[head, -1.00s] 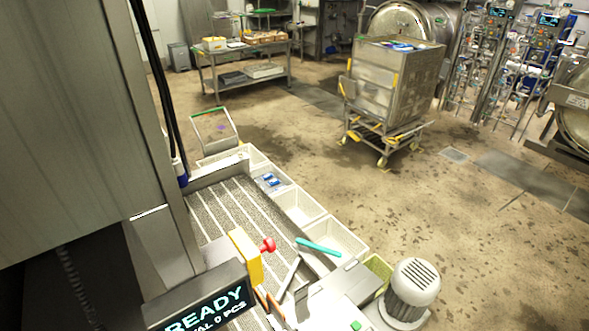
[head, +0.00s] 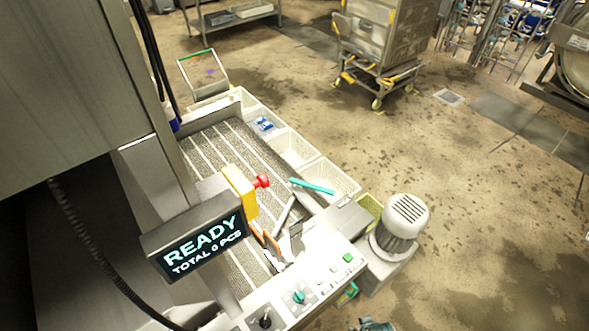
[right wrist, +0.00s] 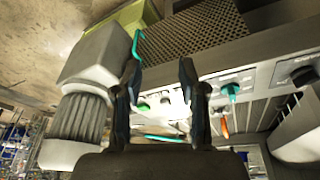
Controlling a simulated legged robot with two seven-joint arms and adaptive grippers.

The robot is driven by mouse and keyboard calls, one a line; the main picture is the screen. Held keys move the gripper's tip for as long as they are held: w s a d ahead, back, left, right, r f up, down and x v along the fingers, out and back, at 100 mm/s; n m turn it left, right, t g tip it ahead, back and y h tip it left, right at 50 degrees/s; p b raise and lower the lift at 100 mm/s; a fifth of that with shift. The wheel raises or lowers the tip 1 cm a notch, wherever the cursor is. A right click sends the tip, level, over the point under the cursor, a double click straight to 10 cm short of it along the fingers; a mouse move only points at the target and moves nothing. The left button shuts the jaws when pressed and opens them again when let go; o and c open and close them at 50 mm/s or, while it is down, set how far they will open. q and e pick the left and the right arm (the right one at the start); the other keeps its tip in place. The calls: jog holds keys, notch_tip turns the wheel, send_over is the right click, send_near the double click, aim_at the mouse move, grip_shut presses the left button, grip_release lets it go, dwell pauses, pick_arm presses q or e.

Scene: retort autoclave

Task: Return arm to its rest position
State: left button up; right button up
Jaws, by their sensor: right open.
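My right gripper (right wrist: 158,100) shows in the right wrist view with its two dark fingers apart and nothing between them. Beyond the fingers is the machine's control panel (right wrist: 240,85), with a teal knob and a green button. The fingers appear apart from the panel, though the exact gap is hard to judge. In the head view a small grey-teal part at the bottom edge may be my right arm; I cannot be sure. My left gripper is not in the head view.
A conveyor (head: 232,150) runs beside white bins (head: 290,149). A display (head: 203,245) reads READY, TOTAL 0 PCS, near a red stop button (head: 261,181). A grey motor (head: 403,222) stands right of the panel. A cart (head: 380,45) stands farther back.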

jog(key=s+f+g+b, duration=0.1)
jog(key=s+f+b, duration=0.1)
jog(key=f, duration=1.3)
jog(key=s+f+b, duration=0.2)
jog(key=f+b, duration=0.1)
jog(key=f, duration=1.2)
jog(key=s+d+f+g+b, duration=0.1)
jog(key=s+d+f+b, duration=0.2)
jog(key=s+f, duration=1.3)
jog(key=shift+s+d+f, duration=0.15)
jog(key=shift+f, duration=0.35)
